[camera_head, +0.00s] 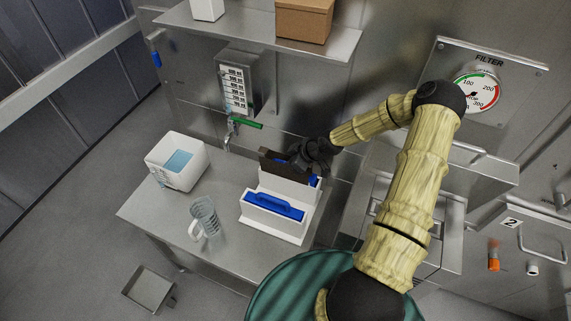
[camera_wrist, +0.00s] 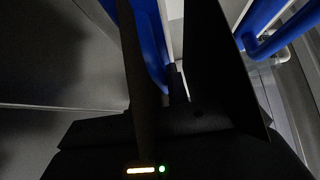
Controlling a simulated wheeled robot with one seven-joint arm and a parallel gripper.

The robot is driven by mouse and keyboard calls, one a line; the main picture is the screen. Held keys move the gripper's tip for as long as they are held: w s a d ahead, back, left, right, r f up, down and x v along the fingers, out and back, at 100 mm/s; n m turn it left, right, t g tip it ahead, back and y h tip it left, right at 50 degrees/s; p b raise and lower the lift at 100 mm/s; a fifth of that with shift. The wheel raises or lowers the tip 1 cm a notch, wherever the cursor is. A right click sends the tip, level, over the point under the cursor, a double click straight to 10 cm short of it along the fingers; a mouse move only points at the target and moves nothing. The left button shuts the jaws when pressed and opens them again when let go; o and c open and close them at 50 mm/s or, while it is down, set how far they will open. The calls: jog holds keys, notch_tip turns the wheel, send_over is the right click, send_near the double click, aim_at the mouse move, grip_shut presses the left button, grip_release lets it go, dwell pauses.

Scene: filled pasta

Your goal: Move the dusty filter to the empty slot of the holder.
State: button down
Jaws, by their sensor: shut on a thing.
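The dusty filter (camera_head: 273,162) is a dark brown panel standing at the back of the white holder (camera_head: 293,232). Its lower part is hidden behind the holder's white wall, so I cannot tell how deep it sits. My gripper (camera_head: 299,158) is shut on the filter at its upper right. A clean filter with a blue handle (camera_head: 273,206) sits in the front of the holder. A bit of blue (camera_head: 313,181) shows at the holder's right end. In the wrist view, dark panels fill the middle close to the camera, with blue parts (camera_wrist: 152,40) beside them.
A white tub (camera_head: 160,152) with blue liquid and a clear jug (camera_head: 205,216) stand left of the holder on the steel table (camera_head: 160,208). A green-handled tap (camera_head: 246,123) sticks out behind. A shelf with a cardboard box (camera_head: 304,20) hangs above.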

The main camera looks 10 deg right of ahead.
jog(key=shift+s+d+f, duration=0.1)
jog(key=shift+s+f, duration=0.1)
jog(key=shift+f, duration=0.2)
jog(key=shift+s+d+f, duration=0.1)
jog(key=shift+s+f, duration=0.05)
jog(key=shift+f, duration=0.25)
jog(key=shift+w+r, duration=0.1)
jog(key=shift+w+d+r+p, duration=0.15)
jog(key=shift+w+r+p, duration=0.1)
jog(key=shift+r+p, duration=0.35)
jog(key=shift+w+d+r+p, duration=0.15)
jog(key=shift+w+r+p, duration=0.1)
jog(key=shift+r+p, duration=0.3)
jog(key=shift+d+r+p, duration=0.25)
jog(key=shift+r+p, duration=0.05)
jog(key=shift+r, duration=0.35)
jog(key=shift+s+a+r+p, duration=0.2)
jog(key=shift+a+r+p, duration=0.05)
jog(key=shift+r+p, duration=0.45)
jog(key=shift+w+r+p, duration=0.15)
jog(key=shift+r+p, duration=1.1)
jog(key=shift+r, duration=0.65)
jog(key=shift+f, duration=0.15)
